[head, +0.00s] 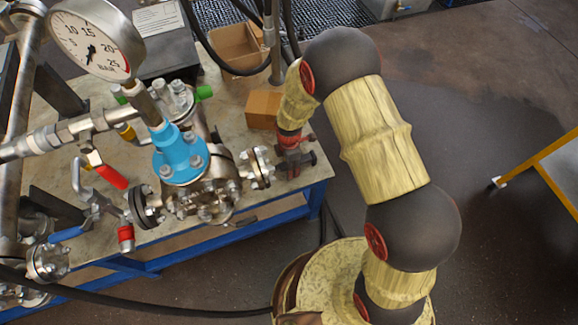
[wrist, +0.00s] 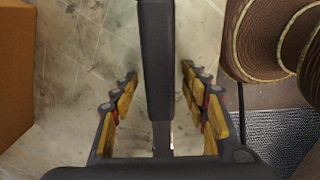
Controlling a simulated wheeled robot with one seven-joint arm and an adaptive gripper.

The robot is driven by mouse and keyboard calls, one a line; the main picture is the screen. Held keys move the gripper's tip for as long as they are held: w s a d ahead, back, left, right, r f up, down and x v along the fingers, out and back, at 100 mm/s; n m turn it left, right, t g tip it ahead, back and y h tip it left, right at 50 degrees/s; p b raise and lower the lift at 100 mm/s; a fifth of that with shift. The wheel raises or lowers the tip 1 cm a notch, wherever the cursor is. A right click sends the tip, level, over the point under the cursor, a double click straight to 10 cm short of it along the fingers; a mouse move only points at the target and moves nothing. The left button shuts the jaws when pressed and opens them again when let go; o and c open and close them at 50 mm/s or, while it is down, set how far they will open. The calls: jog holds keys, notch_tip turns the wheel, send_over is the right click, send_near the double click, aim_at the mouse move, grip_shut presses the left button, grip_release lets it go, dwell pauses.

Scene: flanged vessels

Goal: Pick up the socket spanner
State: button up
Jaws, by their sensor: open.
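A long dark bar with a thinner grey metal end (wrist: 157,60), which looks like the socket spanner, runs down the middle of the wrist view from the top edge. It lies between the two fingers of my gripper (wrist: 158,92), with a gap on each side. The fingers are apart and touch nothing that I can see. In the head view my gripper (head: 295,160) points down at the right end of the bench. I cannot make out the spanner there; the gripper and arm may hide it.
A small cardboard box (head: 263,108) stands close behind my gripper and also shows in the wrist view (wrist: 15,70). The blue-bodied flanged vessel (head: 181,153) with its pipes and a pressure gauge (head: 95,40) stands left on the bench (head: 235,150). A yellow-edged cart (head: 545,160) is far right.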

jog(key=shift+r, duration=0.1)
jog(key=shift+c, duration=0.2)
grip_shut()
dwell(0.4)
